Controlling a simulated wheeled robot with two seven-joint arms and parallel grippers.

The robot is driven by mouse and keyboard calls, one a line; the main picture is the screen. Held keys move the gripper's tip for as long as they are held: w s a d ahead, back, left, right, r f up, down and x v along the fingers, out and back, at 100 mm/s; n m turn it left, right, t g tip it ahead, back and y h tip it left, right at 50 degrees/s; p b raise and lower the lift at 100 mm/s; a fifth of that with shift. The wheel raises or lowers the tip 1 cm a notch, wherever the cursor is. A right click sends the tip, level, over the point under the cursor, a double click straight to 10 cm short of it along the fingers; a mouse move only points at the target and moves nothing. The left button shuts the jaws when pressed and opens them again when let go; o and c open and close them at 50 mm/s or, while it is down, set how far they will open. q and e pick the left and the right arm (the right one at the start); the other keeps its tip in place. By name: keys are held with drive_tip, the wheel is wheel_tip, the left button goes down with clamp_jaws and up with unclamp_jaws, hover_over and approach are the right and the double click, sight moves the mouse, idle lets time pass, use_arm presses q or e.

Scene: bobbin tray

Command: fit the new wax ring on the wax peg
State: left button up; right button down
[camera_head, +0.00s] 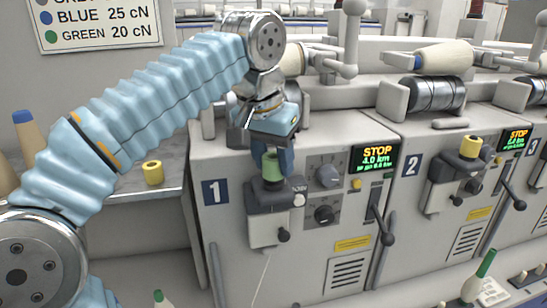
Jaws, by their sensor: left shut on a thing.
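My left gripper (271,160) points down over the front of machine unit 1 and is shut on a green wax ring (271,170). Its blue fingers hide part of the ring. The ring is just above or at the dark holder (264,197) on that unit. The wax peg is hidden, and I cannot tell whether the ring is around it. A yellow ring (153,173) stands on the grey shelf at the left, apart from the gripper. My right gripper is not in view.
Unit 2 has a similar holder (450,185) with a yellow ring (471,147) on top. Both units' displays read STOP. A lever (381,220) sticks out right of unit 1's holder. A green-tipped cone (479,278) stands at lower right. The grey shelf (130,210) has free room.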

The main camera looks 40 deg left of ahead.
sight(273, 159)
use_arm(q)
drive_tip(key=shift+f+b, duration=0.45)
drive_tip(key=shift+f, duration=0.15)
drive_tip(key=o, duration=0.7)
drive_tip(key=shift+o, duration=0.2)
drive_tip(key=shift+r, duration=0.15)
drive_tip(key=p+v, duration=0.3)
drive_tip(key=shift+s+r, duration=0.1)
drive_tip(key=shift+r, duration=0.15)
drive_tip(key=shift+v, duration=3.65)
